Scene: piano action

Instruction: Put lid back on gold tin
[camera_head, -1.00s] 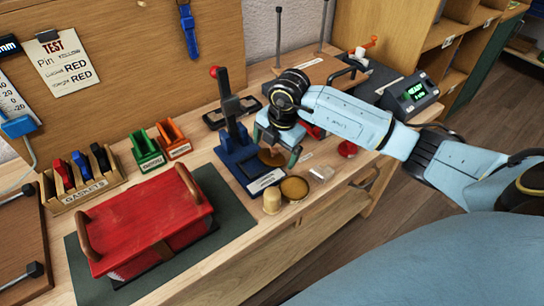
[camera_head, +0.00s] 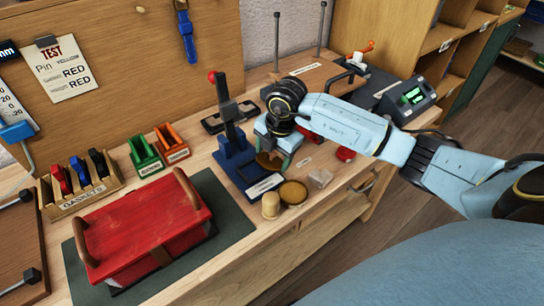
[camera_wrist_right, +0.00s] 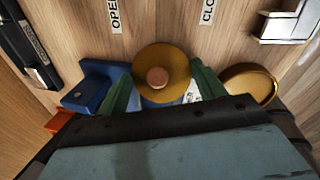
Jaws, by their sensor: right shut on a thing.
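The gold lid (camera_wrist_right: 180,86), a round disc with a brownish knob in its middle, is between the green fingers of my right gripper (camera_wrist_right: 160,92), which is shut on it. In the head view my right gripper (camera_head: 276,152) points down beside the blue press, and part of the lid (camera_head: 266,161) shows under it. The open gold tin (camera_head: 293,192) stands on the bench just in front and right of the lid. In the wrist view the tin (camera_wrist_right: 262,82) is right of the right finger, apart from the lid. My left gripper is not in view.
A blue press (camera_head: 236,158) with a red-knobbed lever stands left of the gripper. A cream cylinder (camera_head: 270,206) is left of the tin, and a pale block (camera_head: 320,178) is right of it. A red box (camera_head: 145,226) lies further left.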

